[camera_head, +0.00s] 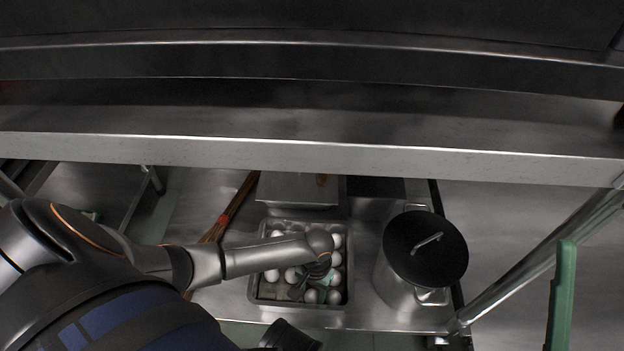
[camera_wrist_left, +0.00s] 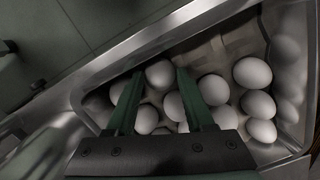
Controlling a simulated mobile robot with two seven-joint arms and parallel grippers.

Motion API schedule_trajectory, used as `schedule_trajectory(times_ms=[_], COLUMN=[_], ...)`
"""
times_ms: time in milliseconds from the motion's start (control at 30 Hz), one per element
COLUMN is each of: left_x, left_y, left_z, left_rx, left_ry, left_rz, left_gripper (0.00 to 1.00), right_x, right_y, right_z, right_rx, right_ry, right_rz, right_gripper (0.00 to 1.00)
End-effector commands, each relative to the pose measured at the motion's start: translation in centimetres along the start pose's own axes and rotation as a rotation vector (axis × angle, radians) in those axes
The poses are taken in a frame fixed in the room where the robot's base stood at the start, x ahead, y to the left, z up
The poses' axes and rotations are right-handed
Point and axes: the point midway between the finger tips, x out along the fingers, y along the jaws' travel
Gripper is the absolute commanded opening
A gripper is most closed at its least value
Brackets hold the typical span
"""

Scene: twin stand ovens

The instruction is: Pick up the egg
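Several white eggs lie in a metal tray (camera_head: 254,285) on the lower shelf. My left arm reaches over the tray from the left, and its left gripper (camera_head: 316,283) points down among the eggs, partly hidden by the wrist. In the left wrist view, the left gripper (camera_wrist_left: 160,75) is open, with its two green fingers apart. One egg (camera_wrist_left: 160,74) shows between the fingertips, and another egg (camera_wrist_left: 147,119) shows nearer the palm. I cannot tell whether a finger touches an egg. More eggs (camera_wrist_left: 252,73) lie at the right of the tray. My right gripper is not clearly in view.
A steel pot (camera_head: 399,284) with a black lid stands right of the tray. A metal box (camera_head: 298,190) sits behind it, and a bundle of brown sticks (camera_head: 233,208) lies to the left. The steel counter edge (camera_head: 310,158) spans above the shelf. A green post (camera_head: 562,300) stands at right.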

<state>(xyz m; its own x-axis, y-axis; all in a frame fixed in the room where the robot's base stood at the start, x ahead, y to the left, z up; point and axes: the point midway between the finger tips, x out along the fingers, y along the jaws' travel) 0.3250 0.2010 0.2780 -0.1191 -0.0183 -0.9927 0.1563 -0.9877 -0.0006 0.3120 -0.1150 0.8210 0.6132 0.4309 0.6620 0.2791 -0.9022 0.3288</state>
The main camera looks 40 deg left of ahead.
Motion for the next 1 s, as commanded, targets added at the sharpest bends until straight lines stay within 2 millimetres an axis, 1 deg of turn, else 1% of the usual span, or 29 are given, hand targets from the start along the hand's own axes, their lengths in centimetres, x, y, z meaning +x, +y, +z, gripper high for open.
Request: schedule_trajectory(times_ms=[33,167,367,467,567,800,900,1000], left_x=[0.0,0.0,-0.1,-0.7,-2.0,-6.8,-8.3,-9.4], left_y=[0.0,0.0,0.0,0.0,0.0,0.0,0.0,0.0], left_z=[0.0,0.0,0.0,0.0,0.2,0.8,1.0,1.1], left_rx=[0.000,0.000,0.000,0.000,0.000,0.000,0.000,0.001], left_ry=[0.000,0.000,0.001,0.001,0.002,0.001,0.001,0.001], left_rz=[0.000,0.000,0.000,0.000,0.001,0.001,0.001,0.001], left_gripper=[0.46,0.31,0.30,0.30,0.30,0.30,0.30,0.30], right_x=[0.0,0.0,0.0,0.3,1.0,3.0,3.6,4.0], right_y=[0.0,0.0,0.1,0.2,0.6,2.1,2.5,2.7], right_z=[0.0,-0.1,-0.1,-0.5,-1.2,-3.7,-4.4,-4.9], right_rx=[0.002,0.003,0.005,0.006,0.013,0.033,0.029,0.015], right_ry=[0.000,0.001,0.004,0.005,0.009,0.025,0.031,0.039], right_rz=[0.002,0.004,0.005,0.006,0.009,0.023,0.021,0.015], right_gripper=[0.85,0.85,0.85,0.85,0.85,0.85,0.85,0.85])
